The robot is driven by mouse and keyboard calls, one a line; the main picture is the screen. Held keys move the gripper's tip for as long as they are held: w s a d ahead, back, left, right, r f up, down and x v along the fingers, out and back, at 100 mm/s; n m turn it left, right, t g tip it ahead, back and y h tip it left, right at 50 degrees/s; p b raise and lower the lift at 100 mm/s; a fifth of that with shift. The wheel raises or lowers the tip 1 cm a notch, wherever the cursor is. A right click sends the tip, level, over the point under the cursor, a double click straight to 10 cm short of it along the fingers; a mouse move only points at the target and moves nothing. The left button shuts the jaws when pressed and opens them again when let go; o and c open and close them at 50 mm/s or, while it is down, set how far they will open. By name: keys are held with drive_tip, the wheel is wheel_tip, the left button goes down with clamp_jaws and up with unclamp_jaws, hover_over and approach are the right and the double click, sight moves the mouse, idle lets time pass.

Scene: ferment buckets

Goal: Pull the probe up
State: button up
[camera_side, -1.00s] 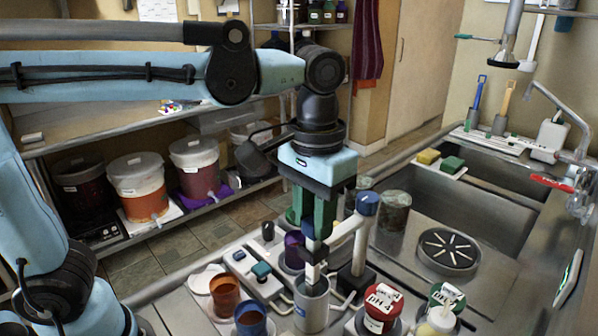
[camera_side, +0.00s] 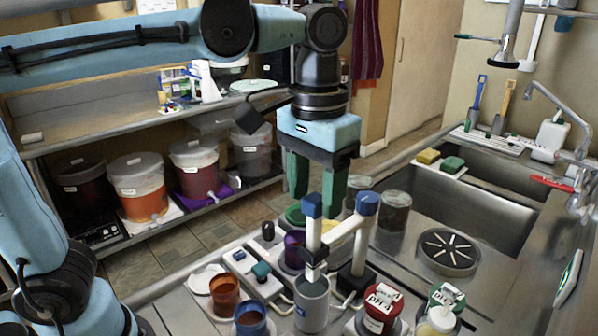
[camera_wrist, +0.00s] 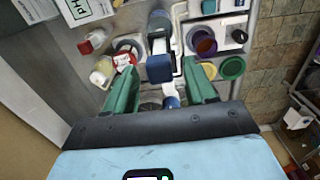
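The probe (camera_side: 313,236) is a slim pale stick with a blue cap, upright over a grey cup (camera_side: 312,306). Its lower end is at the cup's mouth or inside; I cannot tell how deep. A white arm (camera_side: 343,229) joins it to a stand with a second blue cap (camera_side: 367,203). My gripper (camera_side: 315,212) is open, its green fingers pointing down and spread around the height of the probe's cap. In the wrist view, the blue cap (camera_wrist: 160,68) shows between the fingers of my gripper (camera_wrist: 161,86), with gaps on both sides.
An orange cup (camera_side: 225,295) and a blue cup (camera_side: 251,320) stand left of the grey cup. A red-lidded jar (camera_side: 380,305) and a white-topped bottle (camera_side: 441,318) stand right. The sink (camera_side: 470,205) is behind right. Lidded buckets (camera_side: 138,190) fill the lower shelf.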

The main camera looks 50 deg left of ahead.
wheel_tip(320, 180, up, 12)
idle(0.8)
idle(0.7)
